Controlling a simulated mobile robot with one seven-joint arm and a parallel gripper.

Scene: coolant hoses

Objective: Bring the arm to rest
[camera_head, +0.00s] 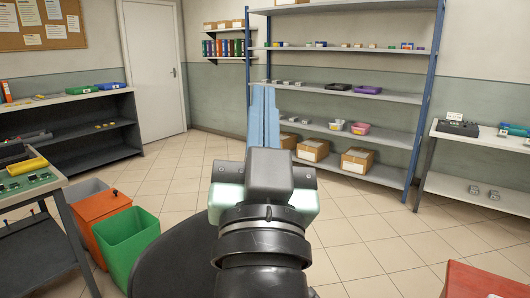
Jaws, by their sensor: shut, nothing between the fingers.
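My gripper (264,90) is in the middle of the camera view, at the end of my arm, which reaches up from the bottom edge. Its two light-blue fingers point away from me and lie close together, shut with nothing between them. It is in the air over the tiled floor, in front of the shelving, and touches nothing that I can see. The gripper's own body hides part of the floor and of the lower shelves behind it. No coolant hoses can be made out.
A blue-posted shelf unit (430,95) with boxes stands behind. A green bin (125,240) and an orange bin (100,208) stand at left beside a workbench (68,220). A side table (480,190) is at right, a red surface (478,281) at lower right.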

